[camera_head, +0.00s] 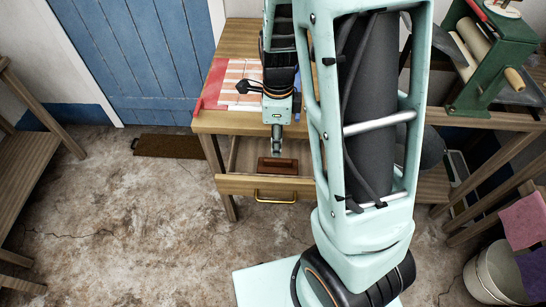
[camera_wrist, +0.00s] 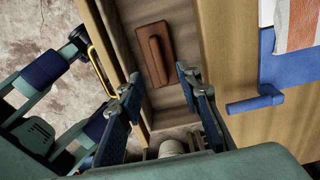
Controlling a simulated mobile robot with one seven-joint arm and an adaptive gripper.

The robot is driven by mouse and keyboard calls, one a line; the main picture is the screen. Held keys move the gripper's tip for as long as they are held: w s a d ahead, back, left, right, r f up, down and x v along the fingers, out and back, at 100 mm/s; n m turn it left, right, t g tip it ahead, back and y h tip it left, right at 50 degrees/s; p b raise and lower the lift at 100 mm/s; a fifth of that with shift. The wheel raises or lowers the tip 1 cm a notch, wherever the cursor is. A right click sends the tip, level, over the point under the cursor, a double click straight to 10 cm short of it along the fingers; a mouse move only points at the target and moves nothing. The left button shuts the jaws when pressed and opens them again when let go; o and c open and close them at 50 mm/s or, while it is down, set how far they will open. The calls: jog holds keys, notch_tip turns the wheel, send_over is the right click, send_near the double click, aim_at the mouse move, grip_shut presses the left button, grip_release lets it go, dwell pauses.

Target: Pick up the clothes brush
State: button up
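The clothes brush, a reddish-brown block with a raised grip (camera_head: 278,165), lies in the open wooden drawer (camera_head: 255,185) of the table. In the wrist view the brush (camera_wrist: 153,53) lies on the drawer floor beyond my fingertips, grip side up. My gripper (camera_head: 277,148) points down over the drawer, behind the brush in the head view. In the wrist view my gripper (camera_wrist: 157,82) has its two fingers apart with nothing between them. The brush is clear of both fingers.
The drawer has a brass handle (camera_wrist: 101,72) on its front. The table top (camera_wrist: 222,50) bears a striped cloth (camera_head: 245,82) and a blue item (camera_wrist: 255,104). A green mangle (camera_head: 480,60) stands at right, above a bucket (camera_head: 490,275) with cloths. A doormat (camera_head: 168,146) lies on open floor.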

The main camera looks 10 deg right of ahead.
aim_at(278, 160)
notch_tip(278, 160, down, 8)
jog(key=shift+s+d+f+b, duration=0.15)
jog(key=shift+f+b, duration=0.1)
jog(key=shift+b, duration=0.75)
grip_shut()
